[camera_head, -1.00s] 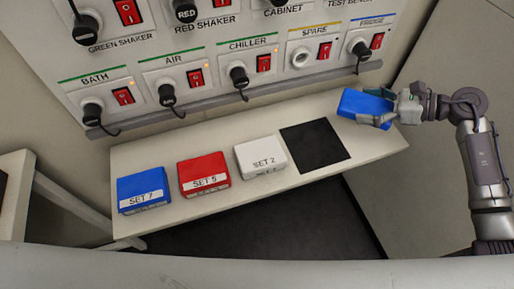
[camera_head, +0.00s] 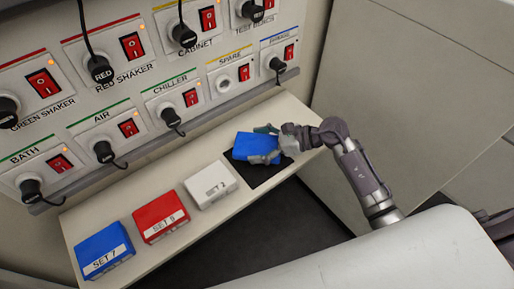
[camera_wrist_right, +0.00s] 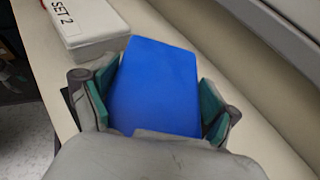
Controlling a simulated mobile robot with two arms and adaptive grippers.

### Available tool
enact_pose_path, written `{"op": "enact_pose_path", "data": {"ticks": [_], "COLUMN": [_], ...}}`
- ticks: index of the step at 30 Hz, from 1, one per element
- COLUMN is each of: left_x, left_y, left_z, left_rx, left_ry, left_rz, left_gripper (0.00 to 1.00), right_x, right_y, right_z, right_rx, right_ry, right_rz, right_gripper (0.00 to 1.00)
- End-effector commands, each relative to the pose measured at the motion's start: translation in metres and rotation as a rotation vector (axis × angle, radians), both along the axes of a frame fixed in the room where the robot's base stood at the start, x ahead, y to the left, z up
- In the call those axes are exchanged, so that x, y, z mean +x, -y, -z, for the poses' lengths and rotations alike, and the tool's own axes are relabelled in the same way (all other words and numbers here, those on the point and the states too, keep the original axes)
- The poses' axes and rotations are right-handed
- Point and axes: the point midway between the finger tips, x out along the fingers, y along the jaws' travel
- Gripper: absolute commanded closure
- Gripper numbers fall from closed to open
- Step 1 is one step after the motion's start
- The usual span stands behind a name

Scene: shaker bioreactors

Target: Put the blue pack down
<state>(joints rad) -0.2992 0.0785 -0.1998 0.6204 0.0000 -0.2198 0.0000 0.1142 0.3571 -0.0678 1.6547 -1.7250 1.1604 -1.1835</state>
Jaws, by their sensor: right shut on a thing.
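The blue pack (camera_head: 256,146) is held by my right gripper (camera_head: 270,145), which is shut on it from the right. The pack is over the black square mat (camera_head: 262,178) on the shelf and covers much of it. In the right wrist view the pack (camera_wrist_right: 158,85) sits between the two teal-padded fingers (camera_wrist_right: 158,102). I cannot tell whether its underside touches the mat. My left gripper is not in view.
On the shelf (camera_head: 75,218) stand a white SET 2 pack (camera_head: 211,185), a red pack (camera_head: 160,216) and a blue SET 7 pack (camera_head: 104,251). Behind is a wall panel with switches and black plugs (camera_head: 172,117). The shelf's right end is clear.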

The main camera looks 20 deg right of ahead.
Motion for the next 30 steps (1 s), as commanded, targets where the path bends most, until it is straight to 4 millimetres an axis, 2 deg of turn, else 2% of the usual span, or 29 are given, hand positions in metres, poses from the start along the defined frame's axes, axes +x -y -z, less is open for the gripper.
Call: {"op": "enact_pose_path", "data": {"ticks": [3,6,17,18,19,20,30], "left_x": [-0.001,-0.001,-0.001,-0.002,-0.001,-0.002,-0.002], "left_y": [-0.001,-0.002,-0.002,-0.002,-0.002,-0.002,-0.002], "left_z": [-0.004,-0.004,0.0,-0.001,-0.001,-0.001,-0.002], "left_rx": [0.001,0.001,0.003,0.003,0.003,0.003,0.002], "left_ry": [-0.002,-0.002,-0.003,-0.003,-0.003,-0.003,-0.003], "left_rz": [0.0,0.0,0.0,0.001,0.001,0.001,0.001], "left_gripper": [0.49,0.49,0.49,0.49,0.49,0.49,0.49], "right_x": [0.0,0.0,0.0,0.0,0.0,0.0,0.0], "right_y": [-0.001,0.0,0.0,0.0,0.0,0.0,0.0], "right_z": [0.018,0.026,0.032,0.032,0.031,0.031,0.03], "right_rx": [0.005,0.004,0.001,0.0,0.001,0.001,0.001], "right_ry": [-0.006,-0.003,0.0,-0.002,-0.002,-0.002,-0.002], "right_rz": [0.001,0.001,-0.001,-0.001,-0.001,-0.001,-0.001], "right_gripper": [0.59,0.59,0.59,0.09,0.04,0.0,0.0]}}
